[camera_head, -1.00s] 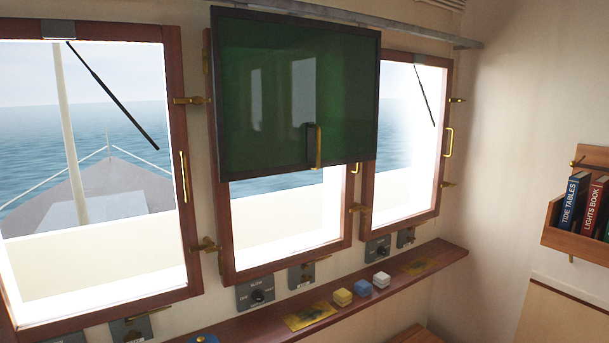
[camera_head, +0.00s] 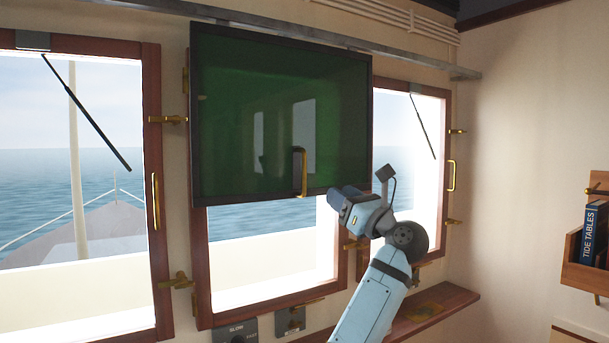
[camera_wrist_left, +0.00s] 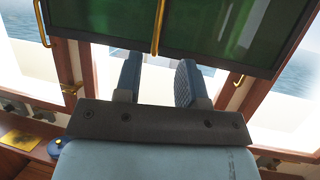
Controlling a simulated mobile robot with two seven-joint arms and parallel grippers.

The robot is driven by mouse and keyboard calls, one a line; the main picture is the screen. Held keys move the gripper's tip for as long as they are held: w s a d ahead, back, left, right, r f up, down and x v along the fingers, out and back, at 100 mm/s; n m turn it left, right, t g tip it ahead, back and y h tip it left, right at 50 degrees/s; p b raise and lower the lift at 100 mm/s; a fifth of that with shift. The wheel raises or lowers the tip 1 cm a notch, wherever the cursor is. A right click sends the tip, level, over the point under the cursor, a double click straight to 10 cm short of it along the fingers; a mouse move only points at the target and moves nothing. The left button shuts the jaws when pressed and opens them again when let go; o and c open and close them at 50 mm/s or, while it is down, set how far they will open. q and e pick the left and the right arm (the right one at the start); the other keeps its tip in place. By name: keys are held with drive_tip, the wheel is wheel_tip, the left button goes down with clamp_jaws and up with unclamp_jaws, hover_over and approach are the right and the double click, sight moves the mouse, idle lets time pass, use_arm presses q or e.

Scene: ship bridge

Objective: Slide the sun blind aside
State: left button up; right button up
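The sun blind (camera_head: 240,110) is a dark-framed green see-through panel hanging from a grey rail (camera_head: 290,35). It covers the upper part of the middle window and overlaps the left edge of the right window. Its upright brass handle (camera_head: 300,172) is near the bottom edge; the handle (camera_wrist_left: 158,25) also shows at the top of the left wrist view. My left gripper (camera_head: 338,197) is at the blind's lower edge, right of and below the handle in the head view. In the left wrist view its blue fingers (camera_wrist_left: 157,78) are apart with nothing between them. My right gripper is not in view.
Brass window handles (camera_head: 451,175) and latches stick out from the wooden frames. A wooden ledge (camera_head: 440,305) runs below the windows, with control panels (camera_head: 237,332) on the wall above it. A bookshelf (camera_head: 590,270) is on the right wall.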

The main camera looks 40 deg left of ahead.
sight(305, 170)
use_arm(q)
drive_tip(key=p+x, duration=0.2)
drive_tip(key=x, duration=1.1)
drive_tip(key=shift+s+p, duration=0.1)
drive_tip(key=shift+p, duration=0.25)
clamp_jaws()
